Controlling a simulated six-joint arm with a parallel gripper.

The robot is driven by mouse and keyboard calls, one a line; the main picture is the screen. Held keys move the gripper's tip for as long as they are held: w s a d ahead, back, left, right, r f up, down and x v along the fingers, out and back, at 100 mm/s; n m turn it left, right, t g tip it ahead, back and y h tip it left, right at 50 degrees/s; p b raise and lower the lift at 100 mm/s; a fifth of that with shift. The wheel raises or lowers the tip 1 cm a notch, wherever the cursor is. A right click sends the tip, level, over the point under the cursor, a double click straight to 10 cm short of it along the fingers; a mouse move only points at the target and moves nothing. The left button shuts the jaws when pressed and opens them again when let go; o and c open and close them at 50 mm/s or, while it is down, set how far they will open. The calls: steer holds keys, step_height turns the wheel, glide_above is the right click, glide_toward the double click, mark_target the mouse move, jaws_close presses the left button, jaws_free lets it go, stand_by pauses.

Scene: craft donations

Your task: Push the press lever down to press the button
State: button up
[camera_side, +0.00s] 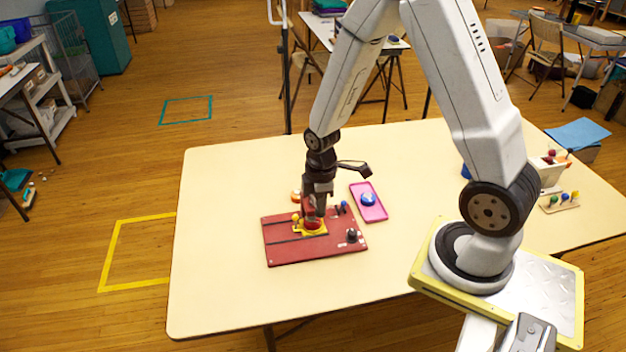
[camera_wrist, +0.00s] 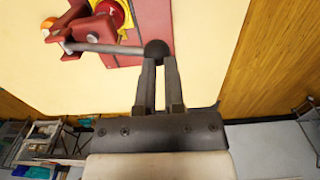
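The red press board (camera_side: 282,253) lies on the cream table, with a red button on a yellow base (camera_side: 312,228) near its middle. In the wrist view the red button (camera_wrist: 112,12) shows at the top edge, beside a red bracket (camera_wrist: 75,18). The grey press lever (camera_wrist: 105,48) runs rightward from the bracket to a black ball knob (camera_wrist: 157,48). My gripper (camera_wrist: 160,62) has its two fingertips right at the knob, with a narrow gap between the fingers. Whether they grip it or only touch it is unclear. In the side view my gripper (camera_side: 316,205) is above the button and hides the lever.
A black knob (camera_side: 352,235) stands on the board's right side. A pink tray (camera_side: 373,212) with a blue round thing (camera_side: 368,199) lies to the right. An orange thing (camera_side: 296,196) sits behind the board. The table's left part is clear.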

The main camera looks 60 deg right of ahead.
steer(key=shift+s+a+f, duration=0.1)
steer(key=shift+f, duration=0.35)
steer(key=shift+s+a+f, duration=0.1)
steer(key=shift+f, duration=0.3)
stand_by(1.6)
steer(key=shift+r, duration=4.3)
steer(key=s+a+r+m+t, duration=0.2)
steer(key=a+m, duration=0.4)
steer(key=m, duration=0.3)
steer(key=shift+s+a+r+t, duration=0.15)
steer(key=shift+s+r+t, duration=0.15)
steer(key=shift+s+r, duration=0.55)
steer(key=shift+s+f, duration=0.15)
